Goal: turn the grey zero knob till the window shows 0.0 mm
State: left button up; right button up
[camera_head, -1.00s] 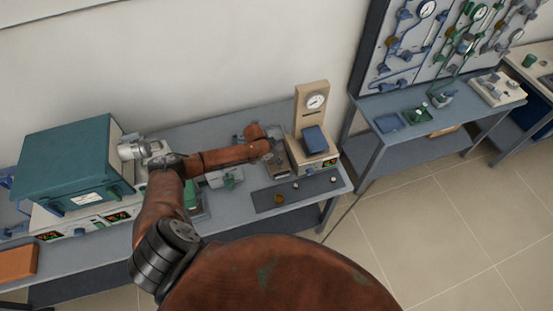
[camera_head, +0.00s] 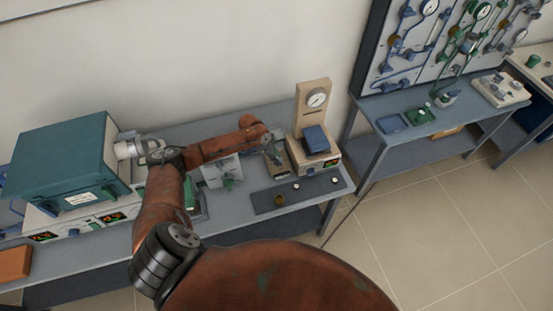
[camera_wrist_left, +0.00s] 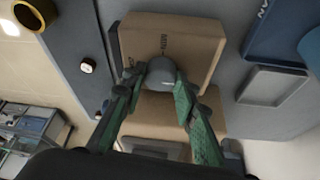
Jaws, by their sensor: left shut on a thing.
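A round grey knob (camera_wrist_left: 161,72) sits on a tan box (camera_wrist_left: 195,42) in the left wrist view. My left gripper (camera_wrist_left: 162,80) has its green fingers closed on either side of the knob. In the head view my left gripper (camera_head: 272,150) reaches down at the tan instrument, left of the dial stand. A grey framed panel (camera_wrist_left: 150,147) shows partly below the knob, between the fingers. No reading can be made out on it. My right gripper is not in view.
A tan stand with a round dial (camera_head: 317,98) and a blue block (camera_head: 316,139) stand right of the gripper. A dark strip (camera_head: 265,203) with small round pieces lies in front. A teal furnace (camera_head: 62,160) stands at the left.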

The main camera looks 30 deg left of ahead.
pick_arm(q)
jog(key=o, duration=1.1)
jog(key=shift+o, duration=0.2)
jog(key=shift+a+r, duration=0.1)
jog(key=shift+r, duration=0.1)
jog(key=v, duration=1.1)
jog(key=shift+r, duration=0.25)
jog(key=shift+s+r, duration=0.1)
